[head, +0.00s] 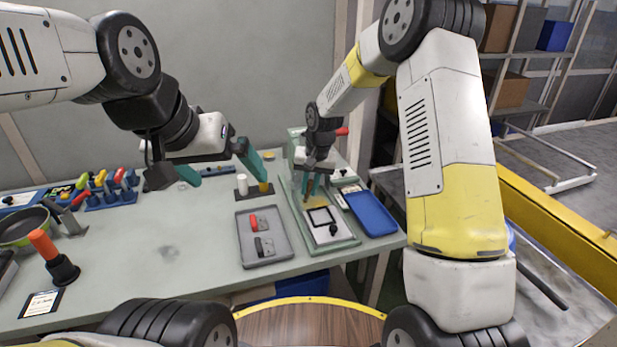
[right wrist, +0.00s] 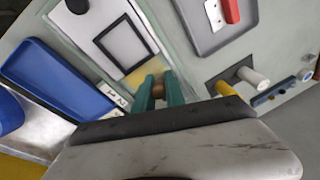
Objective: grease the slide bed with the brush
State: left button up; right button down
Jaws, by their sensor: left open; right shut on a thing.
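The slide bed (head: 345,240) is a long pale-green frame on the bench with a white plate and a black square outline in it; it also shows in the right wrist view (right wrist: 165,50). My right gripper (head: 311,186) is shut on a brown handle (right wrist: 158,90), which I take for the brush, over the bed's far part. The brush's lower end is mostly hidden, and I cannot tell if it touches. A yellowish patch (right wrist: 145,73) lies on the bed beside the fingertips. My left gripper (head: 218,167) is open and empty above the bench, left of the bed.
A grey tray (head: 243,245) with a red-handled and a dark piece lies left of the bed. A blue tray (head: 371,213) lies right of it. A white cylinder (head: 242,184) and a yellow one (head: 264,186) stand behind the grey tray. The bench's left middle is clear.

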jog(key=shift+w+d+f, duration=0.1)
jog(key=shift+w+d, duration=0.15)
jog(key=shift+d, duration=0.45)
jog(key=shift+w+d, duration=0.2)
jog(key=shift+d, duration=0.45)
jog(key=shift+w+d+r, duration=0.1)
jog(key=shift+w+d, duration=0.1)
jog(key=shift+d, duration=0.4)
jog(key=shift+w+d+r, duration=0.1)
jog(key=shift+w+d, duration=0.15)
jog(key=shift+d, duration=0.4)
jog(key=shift+w+d, duration=0.2)
jog(key=shift+d, duration=0.4)
jog(key=shift+r, duration=0.15)
jog(key=shift+a+r, duration=0.2)
jog(key=shift+r, duration=0.35)
jog(key=shift+a, duration=0.1)
jog(key=shift+s+d+f, duration=0.1)
jog(key=shift+s, duration=0.4)
jog(key=shift+s+d+f, duration=0.1)
jog(key=shift+s, duration=0.4)
